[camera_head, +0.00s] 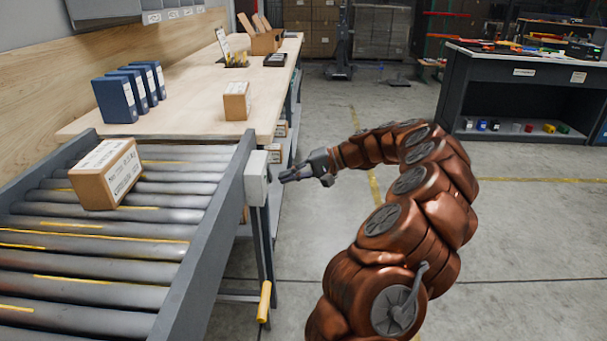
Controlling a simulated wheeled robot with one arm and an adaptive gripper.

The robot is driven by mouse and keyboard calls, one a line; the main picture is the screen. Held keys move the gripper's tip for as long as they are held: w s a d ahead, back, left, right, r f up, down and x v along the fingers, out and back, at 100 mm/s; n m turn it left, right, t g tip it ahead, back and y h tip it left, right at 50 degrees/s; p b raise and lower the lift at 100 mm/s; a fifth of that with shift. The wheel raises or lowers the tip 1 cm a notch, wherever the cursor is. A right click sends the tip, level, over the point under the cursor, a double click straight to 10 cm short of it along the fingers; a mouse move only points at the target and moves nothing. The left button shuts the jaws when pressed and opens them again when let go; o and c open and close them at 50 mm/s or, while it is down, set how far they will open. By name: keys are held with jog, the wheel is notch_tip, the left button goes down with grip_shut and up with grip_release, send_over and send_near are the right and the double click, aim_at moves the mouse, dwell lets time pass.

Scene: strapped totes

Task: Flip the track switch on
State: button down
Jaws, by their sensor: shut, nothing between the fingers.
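A light grey box (257,178), which looks like the switch housing, is mounted on the outer side rail of the roller track (205,250). Its switch face is turned away and I cannot see its position. My gripper (283,178) is shut and empty, pointing left at the box's right side. The fingertips are close to the box; I cannot tell whether they touch it. A yellow handle (264,302) hangs lower down by the track's leg.
A cardboard box (107,174) sits tilted on the rollers. Behind is a wooden table (185,98) with blue binders (115,100) and a small carton (237,101). A dark workbench (510,100) stands at the back right. The floor to the right is clear.

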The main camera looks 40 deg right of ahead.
aim_at(270, 174)
jog(key=shift+w+a, duration=0.5)
jog(key=shift+a, duration=0.05)
jog(key=shift+w+a+f, duration=0.2)
jog(key=shift+r, duration=0.15)
jog(key=shift+r+p, duration=0.3)
jog(key=shift+r, duration=0.4)
